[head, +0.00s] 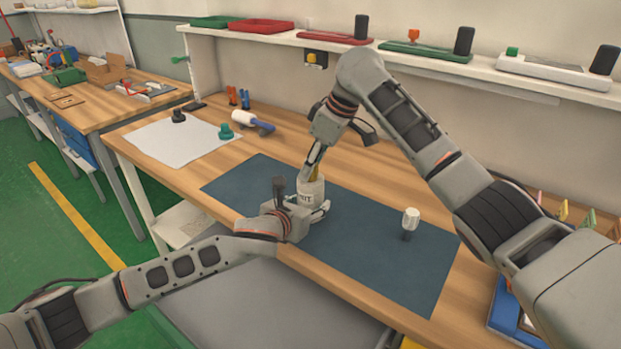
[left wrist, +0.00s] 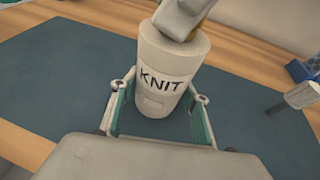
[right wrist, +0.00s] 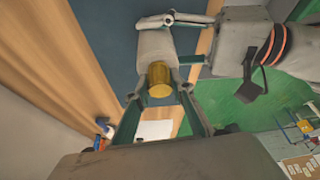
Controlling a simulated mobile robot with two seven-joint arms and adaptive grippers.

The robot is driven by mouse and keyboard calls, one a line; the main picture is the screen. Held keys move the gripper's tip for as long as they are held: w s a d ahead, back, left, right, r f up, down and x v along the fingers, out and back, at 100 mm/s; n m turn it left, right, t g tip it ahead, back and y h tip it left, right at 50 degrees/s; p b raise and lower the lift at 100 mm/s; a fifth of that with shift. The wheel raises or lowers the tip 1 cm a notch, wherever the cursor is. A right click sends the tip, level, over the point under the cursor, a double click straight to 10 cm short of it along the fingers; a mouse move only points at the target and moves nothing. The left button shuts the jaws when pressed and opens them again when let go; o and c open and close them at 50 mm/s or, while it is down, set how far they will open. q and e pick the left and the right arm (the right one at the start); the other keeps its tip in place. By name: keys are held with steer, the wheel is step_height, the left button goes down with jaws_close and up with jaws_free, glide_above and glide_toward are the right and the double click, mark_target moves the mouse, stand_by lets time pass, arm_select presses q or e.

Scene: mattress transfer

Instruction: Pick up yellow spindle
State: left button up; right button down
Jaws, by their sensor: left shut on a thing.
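A white cylinder marked KNIT (head: 311,190) stands upright on the dark blue mat. My left gripper (head: 306,212) is shut around its lower body, and the left wrist view shows a finger on each side of the cylinder (left wrist: 160,95). The yellow spindle (right wrist: 159,76) projects from the cylinder's top; a little of it also shows in the left wrist view (left wrist: 198,22). My right gripper (right wrist: 160,103) comes from above with its fingers on either side of the spindle, and it looks open with small gaps. In the head view, the right gripper (head: 314,167) partly hides the spindle.
A white-topped peg (head: 411,219) stands on the mat (head: 370,250) to the right. Left are a white sheet (head: 175,142), a green piece (head: 226,131) and a white roller with a blue part (head: 252,121). A shelf (head: 285,38) with trays runs behind.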

step_height(320, 180, up, 10)
steer(key=shift+r, duration=0.1)
stand_by(0.6)
arm_select(q)
steer(key=o, duration=1.4)
steer(key=shift+o, duration=0.2)
